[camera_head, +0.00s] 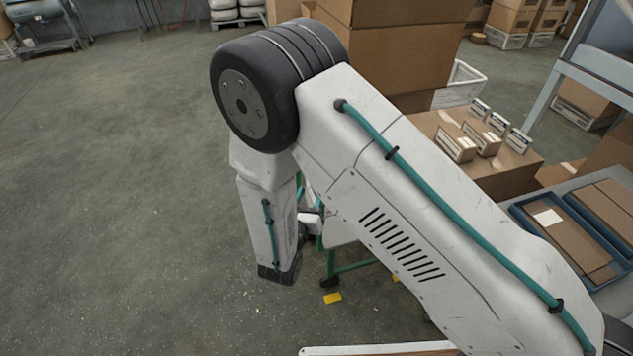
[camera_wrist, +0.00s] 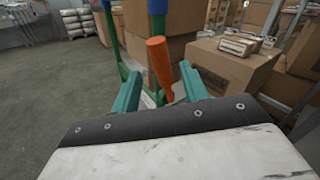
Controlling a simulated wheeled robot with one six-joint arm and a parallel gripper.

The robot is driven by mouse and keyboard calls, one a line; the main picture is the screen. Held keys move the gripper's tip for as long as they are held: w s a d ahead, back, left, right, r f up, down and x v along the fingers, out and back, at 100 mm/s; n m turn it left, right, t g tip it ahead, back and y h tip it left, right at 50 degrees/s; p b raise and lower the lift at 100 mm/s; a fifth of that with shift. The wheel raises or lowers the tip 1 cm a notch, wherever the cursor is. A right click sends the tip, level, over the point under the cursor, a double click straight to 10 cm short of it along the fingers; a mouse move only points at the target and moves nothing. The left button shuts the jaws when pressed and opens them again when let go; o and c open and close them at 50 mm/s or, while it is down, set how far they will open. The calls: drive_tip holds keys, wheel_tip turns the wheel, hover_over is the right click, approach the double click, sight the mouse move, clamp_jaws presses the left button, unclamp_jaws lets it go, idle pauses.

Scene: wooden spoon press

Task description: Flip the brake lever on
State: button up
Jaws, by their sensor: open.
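An orange handle (camera_wrist: 159,62), which looks like the brake lever, stands tilted in the wrist view, its upper end leaning left. My gripper (camera_wrist: 161,75) is open, with one teal finger on each side of the handle's lower part in the picture. I cannot tell whether the handle is between the fingers or beyond them, and no contact shows. In the head view, my arm hides the handle and my gripper's fingers; part of the green frame (camera_head: 352,267) shows below the arm.
Stacked cardboard boxes (camera_head: 405,45) stand behind the arm. A low box (camera_head: 505,170) with several small packages is at the right, near a blue tray (camera_head: 540,225). A dark caster (camera_head: 330,282) is on the floor. Open concrete floor (camera_head: 110,200) fills the left.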

drive_tip(key=x, duration=0.5)
drive_tip(key=shift+w+d, duration=0.2)
clamp_jaws()
drive_tip(key=shift+a, duration=0.15)
